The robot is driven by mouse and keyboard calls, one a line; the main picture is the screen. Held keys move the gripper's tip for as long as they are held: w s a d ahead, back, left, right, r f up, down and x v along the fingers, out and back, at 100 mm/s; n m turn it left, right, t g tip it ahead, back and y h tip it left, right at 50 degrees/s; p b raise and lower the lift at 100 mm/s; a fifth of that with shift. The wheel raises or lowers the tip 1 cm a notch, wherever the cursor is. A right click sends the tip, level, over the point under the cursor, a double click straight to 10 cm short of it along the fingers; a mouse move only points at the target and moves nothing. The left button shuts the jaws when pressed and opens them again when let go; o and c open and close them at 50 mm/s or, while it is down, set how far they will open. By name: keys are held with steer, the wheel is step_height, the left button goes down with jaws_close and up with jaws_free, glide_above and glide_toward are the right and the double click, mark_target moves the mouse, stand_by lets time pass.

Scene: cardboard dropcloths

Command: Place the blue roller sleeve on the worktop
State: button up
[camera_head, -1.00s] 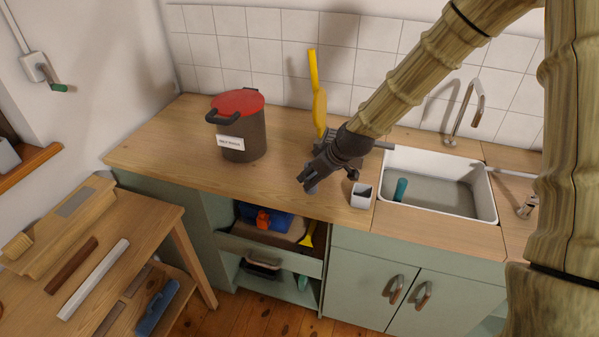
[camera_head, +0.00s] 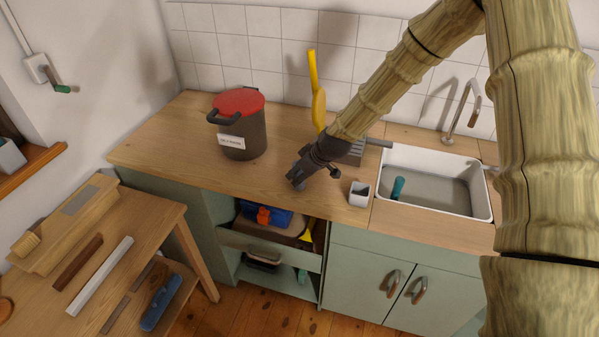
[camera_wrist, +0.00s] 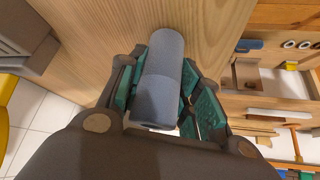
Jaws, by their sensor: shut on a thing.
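The blue roller sleeve (camera_wrist: 160,85) is a grey-blue cylinder with a hollow end, seen in the wrist view between the green finger pads. My gripper (camera_wrist: 160,95) is shut on it. In the head view my gripper (camera_head: 297,182) points down and left, low over the wooden worktop (camera_head: 180,152), between the dark pot and the small white cup. The sleeve is mostly hidden there by the fingers. The worktop also shows behind the sleeve in the wrist view (camera_wrist: 105,25). I cannot tell whether the sleeve touches it.
A dark pot with a red lid (camera_head: 241,130) stands left on the worktop. A small white cup (camera_head: 360,193) and the sink (camera_head: 435,198) are to the right. A yellow brush (camera_head: 317,95) is behind.

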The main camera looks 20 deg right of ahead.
steer(key=shift+f, duration=0.25)
steer(key=o, duration=0.8)
steer(key=shift+r, duration=0.1)
steer(key=shift+r, duration=0.2)
steer(key=shift+b+v, duration=1.85)
steer(key=shift+v, duration=4.05)
